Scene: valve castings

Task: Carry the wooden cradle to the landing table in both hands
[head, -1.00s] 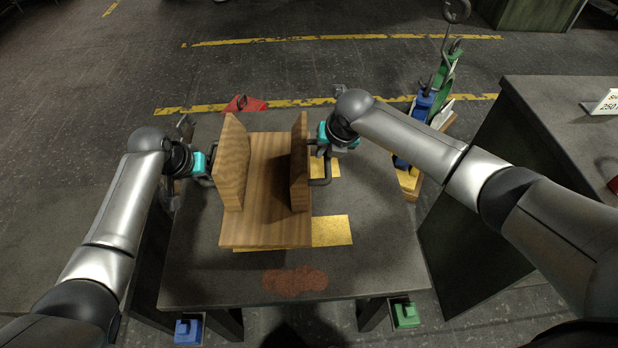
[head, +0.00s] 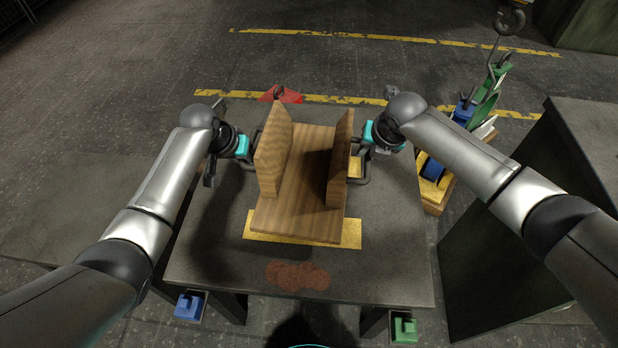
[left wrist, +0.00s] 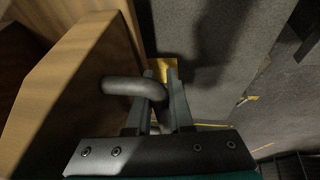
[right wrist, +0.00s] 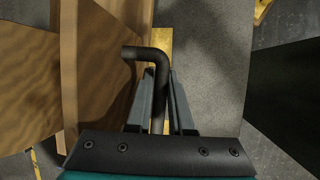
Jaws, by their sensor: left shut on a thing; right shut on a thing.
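The wooden cradle (head: 302,200), a plank base with two upright boards, is over a grey table (head: 395,265) with yellow patches (head: 352,233) on its top. My left gripper (head: 252,150) is shut on the dark handle at the cradle's left side; this handle (left wrist: 125,88) shows between the fingers in the left wrist view. My right gripper (head: 370,150) is shut on the right handle (right wrist: 152,53), seen in the right wrist view. The cradle looks roughly level. I cannot tell whether its base touches the table. Nothing shows which table is the landing table.
Another dark table (head: 585,135) stands at the right. A red piece (head: 281,95) lies at the far edge. A rusty stain (head: 297,275) marks the near tabletop. Blue (head: 189,306) and green (head: 404,330) boxes sit low in front.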

